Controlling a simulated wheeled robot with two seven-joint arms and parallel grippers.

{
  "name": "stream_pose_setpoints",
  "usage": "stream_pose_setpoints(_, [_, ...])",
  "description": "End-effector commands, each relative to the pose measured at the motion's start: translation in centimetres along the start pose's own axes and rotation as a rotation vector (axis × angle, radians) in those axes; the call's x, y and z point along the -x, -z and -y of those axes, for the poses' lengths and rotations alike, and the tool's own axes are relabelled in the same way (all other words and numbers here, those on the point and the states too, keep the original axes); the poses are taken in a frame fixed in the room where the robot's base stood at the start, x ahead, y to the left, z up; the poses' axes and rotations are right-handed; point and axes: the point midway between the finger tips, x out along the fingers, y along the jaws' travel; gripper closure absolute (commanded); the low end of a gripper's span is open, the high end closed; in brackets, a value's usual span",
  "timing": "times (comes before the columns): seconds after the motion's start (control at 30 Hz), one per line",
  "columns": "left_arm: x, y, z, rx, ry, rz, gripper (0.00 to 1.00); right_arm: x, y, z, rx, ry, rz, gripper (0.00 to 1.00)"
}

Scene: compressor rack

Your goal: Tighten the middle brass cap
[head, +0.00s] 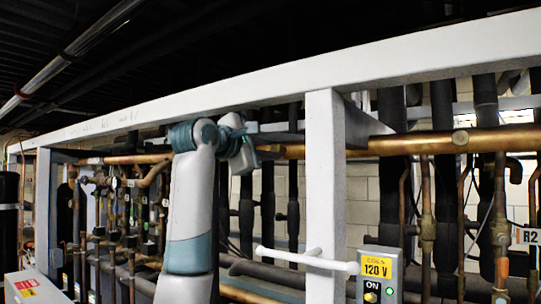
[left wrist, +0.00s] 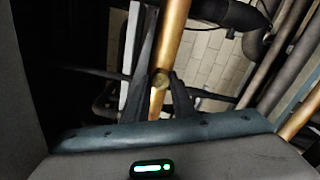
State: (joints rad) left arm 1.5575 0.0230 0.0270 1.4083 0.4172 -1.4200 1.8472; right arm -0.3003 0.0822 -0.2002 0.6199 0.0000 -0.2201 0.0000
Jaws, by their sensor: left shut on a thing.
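A horizontal copper pipe (head: 400,146) runs below the white beam in the head view. It also shows in the left wrist view (left wrist: 174,35), running between my fingers. My right gripper is not in view.
A white post (head: 325,190) stands just right of my left gripper, under the white beam (head: 290,85). A white handle bar (head: 306,259) and a 120 V switch box (head: 379,273) are lower right. Dark vertical pipes (head: 444,200) stand behind, with thinner copper lines.

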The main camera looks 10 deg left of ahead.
Motion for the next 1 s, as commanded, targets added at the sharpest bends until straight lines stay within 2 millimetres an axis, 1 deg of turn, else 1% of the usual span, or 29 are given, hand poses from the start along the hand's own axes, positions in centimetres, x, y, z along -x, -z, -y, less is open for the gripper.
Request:
stream_pose_setpoints(0.03, [0.0,0.1,0.4,-0.045,0.003,0.0,1.0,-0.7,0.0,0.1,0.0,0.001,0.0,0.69])
stream_pose_setpoints(0.4, [-0.1,0.1,0.5,-0.398,0.003,0.0,1.0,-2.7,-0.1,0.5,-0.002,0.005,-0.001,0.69])
stream_pose_setpoints(1.0, [-0.1,0.3,0.6,-0.966,0.007,0.001,1.0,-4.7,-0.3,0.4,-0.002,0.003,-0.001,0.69])
